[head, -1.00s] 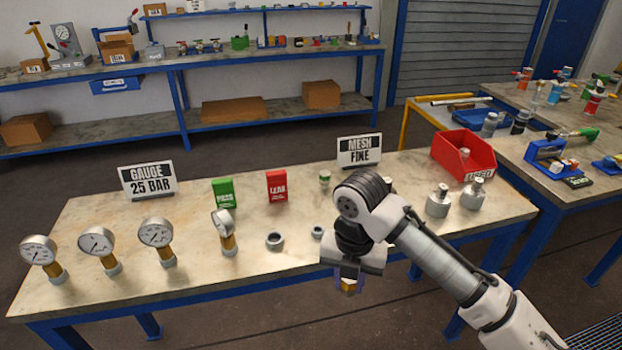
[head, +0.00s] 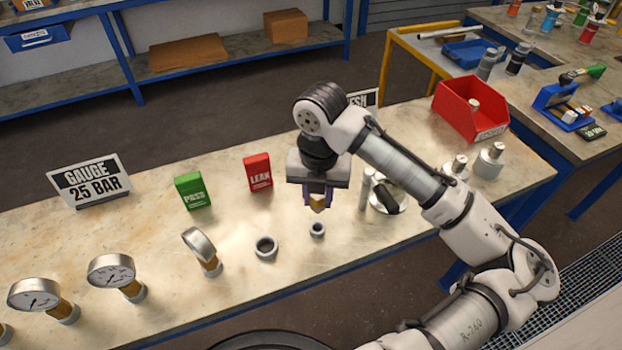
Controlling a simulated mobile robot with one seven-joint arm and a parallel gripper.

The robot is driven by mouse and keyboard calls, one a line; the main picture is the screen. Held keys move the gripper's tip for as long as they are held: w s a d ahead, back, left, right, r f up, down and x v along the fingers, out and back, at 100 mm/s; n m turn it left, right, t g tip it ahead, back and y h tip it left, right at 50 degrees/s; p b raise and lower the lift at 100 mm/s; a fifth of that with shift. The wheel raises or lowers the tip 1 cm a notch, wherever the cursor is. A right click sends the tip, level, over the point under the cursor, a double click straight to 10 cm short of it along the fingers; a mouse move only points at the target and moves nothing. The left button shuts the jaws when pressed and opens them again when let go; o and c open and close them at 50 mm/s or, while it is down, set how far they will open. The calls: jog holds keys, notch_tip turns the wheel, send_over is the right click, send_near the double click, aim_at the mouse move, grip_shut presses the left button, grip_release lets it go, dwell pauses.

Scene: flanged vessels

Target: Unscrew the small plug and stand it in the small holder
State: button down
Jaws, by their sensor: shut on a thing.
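My gripper (head: 317,196) points down and is shut on a small brass plug (head: 318,205), whose lower end shows below the purple-edged fingers. The rest of the plug is hidden between the fingers. The small holder (head: 317,229), a short grey ring, stands on the bench just below the plug in the picture. A gap shows between the plug's lower end and the small holder. A larger grey ring holder (head: 266,247) stands to the left of it.
Brass-stemmed gauges (head: 203,251) stand at the left. Green PASS (head: 192,190) and red LEAK (head: 258,173) blocks stand behind. Metal vessels (head: 489,161) and a red bin (head: 466,113) are at the right. My arm partly hides one vessel and the MESH sign.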

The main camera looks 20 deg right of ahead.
aim_at(318, 212)
jog(key=shift+s+r, duration=0.1)
jog(key=shift+s, duration=0.15)
jog(key=shift+r, duration=0.2)
notch_tip(318, 212, down, 5)
jog(key=b, duration=0.4)
jog(key=shift+w, duration=0.1)
jog(key=shift+f+b, duration=0.25)
jog(key=shift+b, duration=0.15)
dwell(1.1)
jog(key=shift+f+b, duration=0.95)
jog(key=shift+f, duration=0.2)
jog(key=c, duration=1.1)
grip_release()
jog(key=shift+o, duration=0.2)
jog(key=shift+r, duration=0.1)
